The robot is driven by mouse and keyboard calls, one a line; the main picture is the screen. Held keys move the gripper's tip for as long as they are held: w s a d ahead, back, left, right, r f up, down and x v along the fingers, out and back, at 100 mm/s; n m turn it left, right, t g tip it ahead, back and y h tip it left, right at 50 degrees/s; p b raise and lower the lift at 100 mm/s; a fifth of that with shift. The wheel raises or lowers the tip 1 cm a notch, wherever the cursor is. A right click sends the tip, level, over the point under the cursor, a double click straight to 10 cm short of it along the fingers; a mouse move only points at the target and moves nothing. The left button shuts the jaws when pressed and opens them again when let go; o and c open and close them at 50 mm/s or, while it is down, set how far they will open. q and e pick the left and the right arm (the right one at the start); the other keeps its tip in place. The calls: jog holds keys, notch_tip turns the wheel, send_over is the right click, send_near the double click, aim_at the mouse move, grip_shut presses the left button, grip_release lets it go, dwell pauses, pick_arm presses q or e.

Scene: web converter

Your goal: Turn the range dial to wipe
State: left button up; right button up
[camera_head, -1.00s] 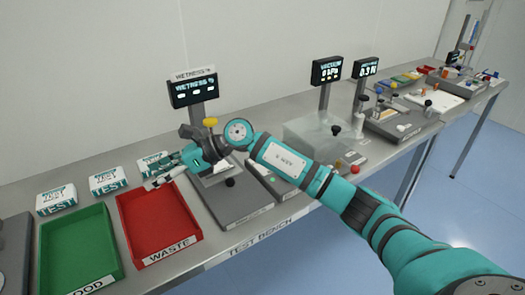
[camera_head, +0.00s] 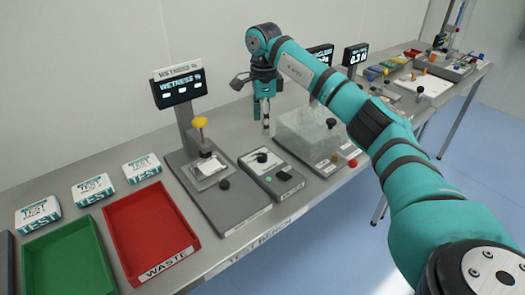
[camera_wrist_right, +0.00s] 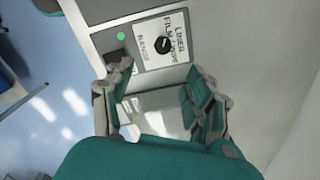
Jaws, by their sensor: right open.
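The range dial is a black knob (camera_head: 262,157) on a small grey box (camera_head: 283,184) on the bench, right of the wetness tester. In the right wrist view the dial (camera_wrist_right: 161,46) sits on a white label plate reading liner, film, wipe and range, with a green light beside it. Which word it points at is too small to tell. My right gripper (camera_head: 267,122) hangs fingers-down above the bench, behind the box in the picture. In its wrist view the right gripper (camera_wrist_right: 160,75) has its fingers apart, with nothing held. My left gripper is not in view.
The wetness tester (camera_head: 215,200) with a yellow knob stands left of the dial box. A clear box (camera_head: 305,130) stands close on its right. A red waste tray (camera_head: 150,235), a green tray (camera_head: 75,262) and white test boxes (camera_head: 92,188) are at left.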

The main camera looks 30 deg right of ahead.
jog(key=p, duration=0.1)
send_over(262, 156)
notch_tip(262, 156, down, 6)
jog(key=shift+f, duration=0.25)
notch_tip(262, 156, down, 5)
jog(key=shift+r+p, duration=0.1)
jog(key=shift+p, duration=0.35)
jog(key=shift+f, duration=0.55)
jog(key=shift+c, duration=1.2)
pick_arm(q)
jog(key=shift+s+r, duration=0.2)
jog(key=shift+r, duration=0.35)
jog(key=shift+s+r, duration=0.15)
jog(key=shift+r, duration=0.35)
pick_arm(e)
grip_shut()
